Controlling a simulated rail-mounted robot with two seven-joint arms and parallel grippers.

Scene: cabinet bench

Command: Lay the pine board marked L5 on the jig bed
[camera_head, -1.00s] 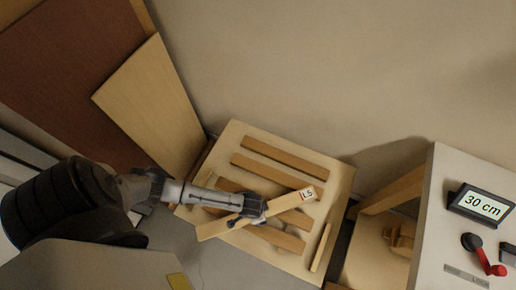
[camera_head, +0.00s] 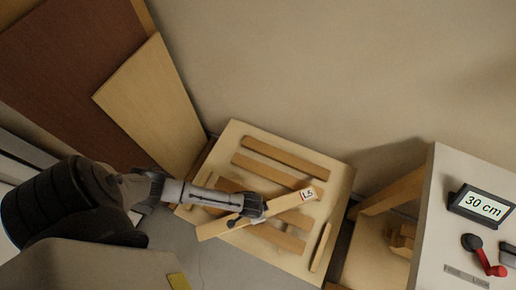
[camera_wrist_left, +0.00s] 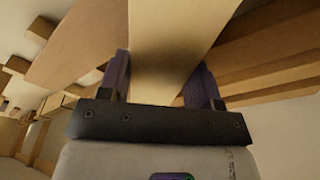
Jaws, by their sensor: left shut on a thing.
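In the left wrist view the board (camera_wrist_left: 165,50) runs between the two fingers of the gripper (camera_wrist_left: 160,80). The board lies slantwise over the jig bed (camera_head: 335,180), a pale wooden panel with several darker slats. Whether the board touches the slats cannot be told. My right gripper is not in view.
A bench at the right carries a display reading 30 cm (camera_head: 482,206) and a red-handled crank (camera_head: 490,262). A short pale strip (camera_head: 321,247) lies on the bed's right side. A pale panel (camera_head: 150,105) leans at the left.

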